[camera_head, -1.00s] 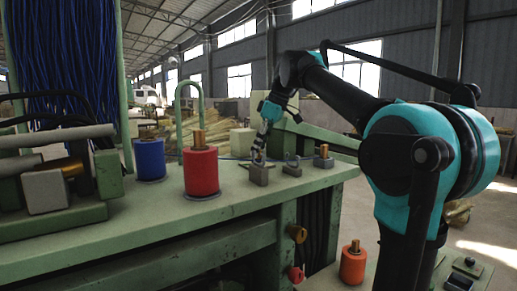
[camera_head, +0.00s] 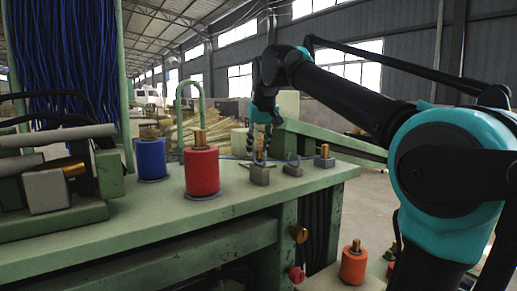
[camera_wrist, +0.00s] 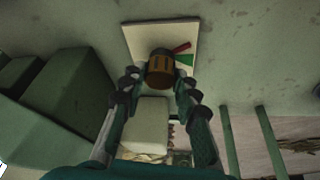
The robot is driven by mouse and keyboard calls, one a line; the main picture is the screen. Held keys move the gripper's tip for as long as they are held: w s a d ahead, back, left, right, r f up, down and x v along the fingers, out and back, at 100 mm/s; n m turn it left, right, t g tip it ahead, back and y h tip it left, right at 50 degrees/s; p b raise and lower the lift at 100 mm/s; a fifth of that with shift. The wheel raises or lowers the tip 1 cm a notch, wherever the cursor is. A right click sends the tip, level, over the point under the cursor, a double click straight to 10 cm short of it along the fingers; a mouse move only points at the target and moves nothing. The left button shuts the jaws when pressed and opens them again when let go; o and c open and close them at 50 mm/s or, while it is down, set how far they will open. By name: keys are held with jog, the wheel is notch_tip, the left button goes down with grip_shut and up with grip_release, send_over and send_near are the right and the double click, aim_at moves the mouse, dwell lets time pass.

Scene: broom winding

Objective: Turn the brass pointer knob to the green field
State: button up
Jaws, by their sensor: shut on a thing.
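The brass pointer knob (camera_wrist: 160,72) stands on a cream square plate (camera_wrist: 134,36) in the wrist view. The green field (camera_wrist: 186,60) is a wedge on the plate just right of the knob, close below the red bar. My gripper (camera_wrist: 158,82) has one finger on each side of the knob and is shut on it; the exact contact is hard to see. In the head view my gripper (camera_head: 259,150) points down at the bench top, and its fingers partly hide the knob.
Small grey blocks (camera_head: 292,170) stand close to the gripper on the green bench (camera_head: 130,218). A red spool (camera_head: 201,173) and a blue spool (camera_head: 150,160) stand to the left. A green rail (camera_head: 335,142) runs behind. The front bench top is clear.

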jog(key=m, duration=0.2)
jog(key=m+h, duration=0.1)
jog(key=m, duration=0.1)
jog(key=shift+a+m+h, duration=0.15)
jog(key=shift+m+h, duration=0.95)
jog(key=shift+m, duration=1.1)
jog(key=o, duration=1.2)
jog(key=shift+c, duration=0.2)
jog(key=v, duration=1.2)
jog(key=shift+w, duration=0.2)
